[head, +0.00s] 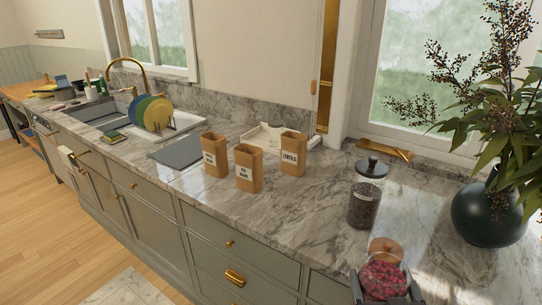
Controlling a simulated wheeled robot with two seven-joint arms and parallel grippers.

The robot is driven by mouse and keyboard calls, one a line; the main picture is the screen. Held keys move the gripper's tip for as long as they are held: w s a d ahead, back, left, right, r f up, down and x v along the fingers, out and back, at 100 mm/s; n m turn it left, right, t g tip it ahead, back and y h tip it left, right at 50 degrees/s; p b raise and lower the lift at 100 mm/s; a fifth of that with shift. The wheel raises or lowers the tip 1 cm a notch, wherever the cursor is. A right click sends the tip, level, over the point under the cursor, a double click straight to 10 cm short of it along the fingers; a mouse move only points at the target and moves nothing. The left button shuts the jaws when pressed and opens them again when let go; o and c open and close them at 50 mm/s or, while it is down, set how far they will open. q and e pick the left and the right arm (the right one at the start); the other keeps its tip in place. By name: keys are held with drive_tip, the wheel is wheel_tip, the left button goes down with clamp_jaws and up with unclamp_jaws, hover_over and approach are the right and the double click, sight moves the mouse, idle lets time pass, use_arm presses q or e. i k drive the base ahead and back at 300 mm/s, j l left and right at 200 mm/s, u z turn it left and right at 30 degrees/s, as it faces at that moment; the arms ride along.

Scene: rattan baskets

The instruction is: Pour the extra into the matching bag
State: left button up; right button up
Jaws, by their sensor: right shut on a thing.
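My right gripper (386,287) is at the bottom edge, shut around a clear glass jar of red beans (384,274). The jar's lower part is hidden by the gripper and cut by the frame. Three open brown paper bags stand upright on the counter: a left bag (215,168) with a label too small to read, a middle bag (248,178) whose label seems to read red beans, and a right bag (293,164) labelled lentils. The held jar is apart from the bags, to their lower right. My left gripper is not in view.
A lidded glass jar (364,206) with dark contents stands between the bags and my right gripper. A dark vase (488,213) with branches is at the right. A white tray (267,137) lies behind the bags. Sink (100,113) and plate rack are at the left.

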sight(248, 158)
drive_tip(key=i+j+z, duration=0.1)
drive_tip(key=z, duration=0.25)
drive_tip(key=j+z, duration=0.25)
drive_tip(key=z, duration=0.15)
drive_tip(key=j+z, duration=0.2)
drive_tip(key=z, duration=0.15)
drive_tip(key=j+z, duration=0.5)
drive_tip(key=j, duration=1.15)
drive_tip(key=k, duration=0.05)
